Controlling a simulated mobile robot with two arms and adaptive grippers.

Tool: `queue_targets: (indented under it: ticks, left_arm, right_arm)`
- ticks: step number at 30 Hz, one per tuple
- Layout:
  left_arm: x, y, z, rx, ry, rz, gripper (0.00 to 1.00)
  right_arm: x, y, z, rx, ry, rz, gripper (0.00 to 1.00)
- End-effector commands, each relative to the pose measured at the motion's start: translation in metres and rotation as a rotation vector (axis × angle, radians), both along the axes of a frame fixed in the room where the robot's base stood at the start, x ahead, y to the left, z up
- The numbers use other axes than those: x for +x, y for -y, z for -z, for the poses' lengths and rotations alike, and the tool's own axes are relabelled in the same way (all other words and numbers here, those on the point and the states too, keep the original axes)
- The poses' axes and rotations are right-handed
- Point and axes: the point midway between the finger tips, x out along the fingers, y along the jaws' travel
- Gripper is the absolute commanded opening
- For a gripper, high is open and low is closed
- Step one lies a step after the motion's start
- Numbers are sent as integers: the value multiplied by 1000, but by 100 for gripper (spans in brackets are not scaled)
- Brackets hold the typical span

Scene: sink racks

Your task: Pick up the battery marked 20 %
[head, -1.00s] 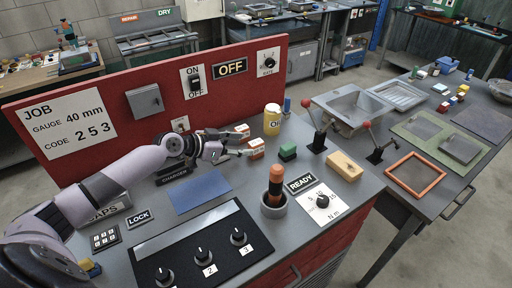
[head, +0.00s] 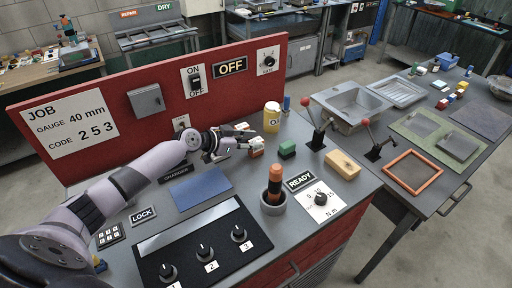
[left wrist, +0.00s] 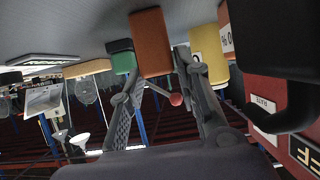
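Two small orange-red and white batteries stand by the charger sign on the grey bench: a front one (head: 257,146) and a rear one (head: 241,127). Their markings are too small to read in the head view. My left gripper (head: 240,144) is beside the front one, at its left. In the left wrist view the left gripper (left wrist: 160,85) is open, and an orange block (left wrist: 150,40) shows between and beyond its fingertips, its marking not visible. A "%" mark shows on another battery (left wrist: 226,32) at the right. My right gripper is not in view.
A green block (head: 287,149), a yellow can (head: 271,117) and a yellow block (head: 343,165) stand close by. An orange-topped cylinder (head: 274,183) sits in a grey holder in front. The red panel (head: 150,105) rises behind. A blue mat (head: 200,189) lies bare in front.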

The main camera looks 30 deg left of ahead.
Motion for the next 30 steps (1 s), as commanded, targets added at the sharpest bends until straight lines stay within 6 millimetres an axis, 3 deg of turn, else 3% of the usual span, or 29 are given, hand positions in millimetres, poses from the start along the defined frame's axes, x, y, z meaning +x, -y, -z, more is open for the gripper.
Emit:
queue_targets:
  ticks: [12, 25, 30]
  left_arm:
    - [0, 0, 0, 0, 0, 0, 0]
    - [1, 0, -2, 0, 3, 0, 0]
    - [1, 0, -12, 0, 6, 1, 0]
  right_arm:
    - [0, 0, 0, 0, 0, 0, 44]
    - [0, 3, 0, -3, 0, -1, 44]
    - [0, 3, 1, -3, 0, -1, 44]
